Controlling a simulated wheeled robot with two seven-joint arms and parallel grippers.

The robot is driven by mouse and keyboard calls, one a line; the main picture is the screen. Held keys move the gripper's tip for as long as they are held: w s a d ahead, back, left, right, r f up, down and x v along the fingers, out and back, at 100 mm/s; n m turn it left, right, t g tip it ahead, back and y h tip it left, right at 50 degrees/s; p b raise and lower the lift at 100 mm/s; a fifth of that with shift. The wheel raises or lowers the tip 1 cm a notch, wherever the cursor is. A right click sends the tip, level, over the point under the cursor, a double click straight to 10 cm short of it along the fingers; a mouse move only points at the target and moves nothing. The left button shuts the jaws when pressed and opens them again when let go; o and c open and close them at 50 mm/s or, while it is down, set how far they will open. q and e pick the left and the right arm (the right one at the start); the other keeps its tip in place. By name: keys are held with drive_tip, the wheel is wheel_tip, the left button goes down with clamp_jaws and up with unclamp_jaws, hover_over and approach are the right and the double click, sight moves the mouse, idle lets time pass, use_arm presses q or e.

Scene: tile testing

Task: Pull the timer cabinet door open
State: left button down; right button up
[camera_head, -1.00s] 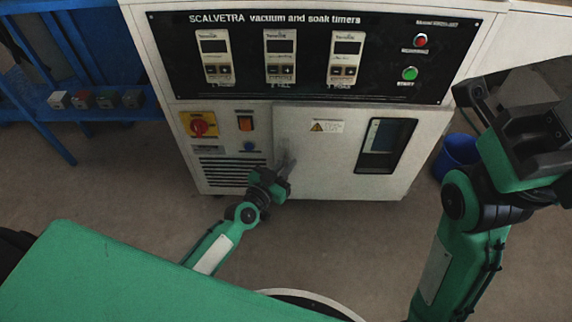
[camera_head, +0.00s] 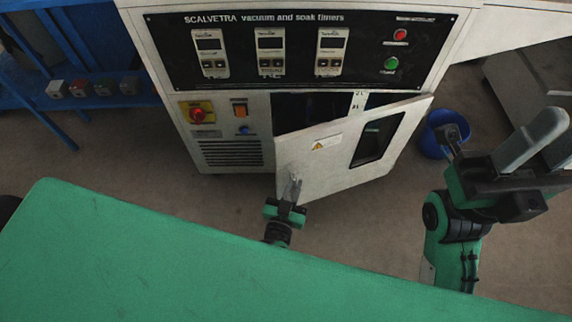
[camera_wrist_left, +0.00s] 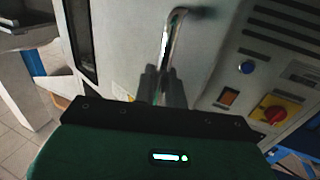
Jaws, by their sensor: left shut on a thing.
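The timer cabinet (camera_head: 240,122) stands ahead, with its black timer panel (camera_head: 365,60) on top. Its white door (camera_head: 335,160) is partly open, its left edge swung out toward me, and a dark gap shows above and behind it. My left gripper (camera_head: 291,192) is shut on the door's metal handle, near the door's left edge. In the left wrist view the handle (camera_wrist_left: 176,35) is a shiny bar running into the jaws. My right gripper (camera_head: 505,150) is raised at the right, apart from the cabinet; two fingers show with a gap between them.
A green surface (camera_head: 150,260) fills the lower left, in front of me. A blue bucket (camera_head: 428,143) stands on the floor right of the cabinet. A blue rack (camera_head: 100,100) with small boxes is at the left. A red rotary switch (camera_head: 197,115) is left of the door.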

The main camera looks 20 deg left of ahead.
use_arm(q)
drive_tip(key=shift+s+d, duration=0.9)
drive_tip(key=shift+s, duration=0.05)
drive_tip(key=c, duration=1.8)
unclamp_jaws()
